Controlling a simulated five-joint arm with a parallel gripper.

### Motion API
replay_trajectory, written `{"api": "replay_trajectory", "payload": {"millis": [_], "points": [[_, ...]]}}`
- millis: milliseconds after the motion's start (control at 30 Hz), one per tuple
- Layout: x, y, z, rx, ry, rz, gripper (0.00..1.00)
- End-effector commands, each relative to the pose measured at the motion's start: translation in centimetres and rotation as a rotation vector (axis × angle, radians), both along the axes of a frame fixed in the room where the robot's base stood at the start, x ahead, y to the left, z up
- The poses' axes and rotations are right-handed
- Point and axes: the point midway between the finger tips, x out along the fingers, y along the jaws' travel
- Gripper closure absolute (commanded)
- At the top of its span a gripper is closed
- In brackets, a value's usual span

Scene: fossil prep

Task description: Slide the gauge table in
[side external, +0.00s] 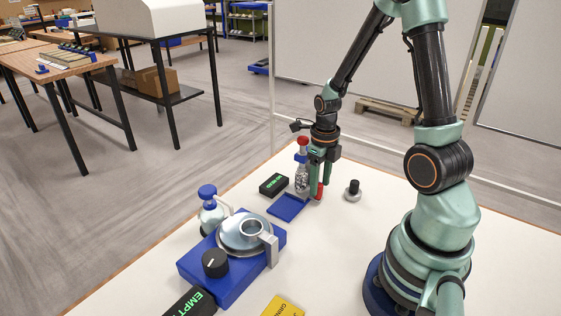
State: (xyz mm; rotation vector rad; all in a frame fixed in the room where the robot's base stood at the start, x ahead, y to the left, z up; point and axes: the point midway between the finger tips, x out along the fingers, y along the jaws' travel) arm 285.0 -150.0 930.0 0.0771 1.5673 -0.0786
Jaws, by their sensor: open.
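A flat blue plate (287,208) lies on the white bench, and it may be the gauge table, though I cannot tell for sure. A clear bottle-like piece with a red top (302,179) stands at its far right end. My gripper (320,182) points down just right of this piece, with its jaws open. A small upright red piece (319,191) shows at the fingertips; I cannot tell whether the fingers touch it. My fingers partly hide this area.
A blue unit (215,283) with a black knob and silver bowl stands front left. A blue-capped bottle (210,211), a black box with green lettering (273,185), a black-knobbed grey piece (353,191) and a yellow card (284,306) are nearby. The bench's right side is clear.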

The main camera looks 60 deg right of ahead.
Motion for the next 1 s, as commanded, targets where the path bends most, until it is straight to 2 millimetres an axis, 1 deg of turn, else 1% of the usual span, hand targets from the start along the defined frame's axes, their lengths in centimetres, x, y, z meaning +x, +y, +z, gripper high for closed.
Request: {"api": "replay_trajectory", "payload": {"millis": [133,267,367,600,700,833,1000], "points": [[0.0,0.0,0.5,0.000,0.000,0.001,0.43],[0.1,0.0,2.0,-0.002,-0.004,0.001,0.43],[0.1,0.0,3.7,-0.003,-0.006,0.001,0.43],[0.1,-0.1,8.4,-0.004,-0.007,0.000,0.43],[0.0,0.0,10.0,-0.002,-0.005,0.000,0.43],[0.1,-0.1,11.4,-0.002,-0.004,0.000,0.43],[0.0,0.0,12.1,0.000,-0.001,-0.001,0.43]]}}
